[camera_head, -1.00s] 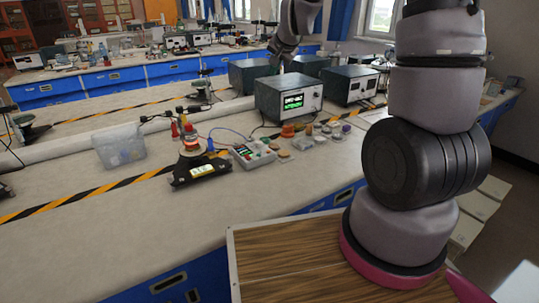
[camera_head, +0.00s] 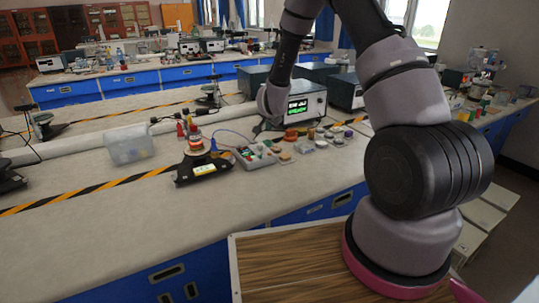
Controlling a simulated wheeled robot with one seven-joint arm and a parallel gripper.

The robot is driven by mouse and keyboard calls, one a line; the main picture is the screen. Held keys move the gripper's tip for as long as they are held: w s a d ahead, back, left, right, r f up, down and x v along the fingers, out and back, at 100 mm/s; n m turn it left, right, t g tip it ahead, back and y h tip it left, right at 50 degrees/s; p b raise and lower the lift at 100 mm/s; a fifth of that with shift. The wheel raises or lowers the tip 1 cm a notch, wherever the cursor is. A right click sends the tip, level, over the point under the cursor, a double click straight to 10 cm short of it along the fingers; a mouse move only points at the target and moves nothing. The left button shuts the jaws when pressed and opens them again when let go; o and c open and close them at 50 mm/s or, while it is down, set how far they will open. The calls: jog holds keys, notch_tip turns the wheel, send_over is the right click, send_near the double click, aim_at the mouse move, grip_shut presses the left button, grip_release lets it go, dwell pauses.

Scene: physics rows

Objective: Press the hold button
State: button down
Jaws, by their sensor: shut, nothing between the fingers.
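My gripper (camera_head: 264,127) is small in view at the end of the arm. It points down, its fingers shut and empty, in front of the left part of a dark green instrument box (camera_head: 317,103) with a lit green display. A light control box (camera_head: 256,157) with coloured buttons lies on the bench just below my gripper in the picture. I cannot tell whether the gripper touches either one. No hold label is readable, so I cannot tell which button is the hold button. The arm hides the instrument's left side.
A clear plastic bin (camera_head: 130,145) is farther left. Several small coloured parts (camera_head: 315,137) lie right of the control box. The bench's front left is clear.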

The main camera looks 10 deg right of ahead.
jog(key=shift+f, duration=0.1)
jog(key=shift+f, duration=4.3)
jog(key=shift+f, duration=0.1)
jog(key=shift+f, duration=0.3)
jog(key=shift+f, duration=0.4)
jog(key=shift+r, duration=0.8)
jog(key=shift+r, duration=2.55)
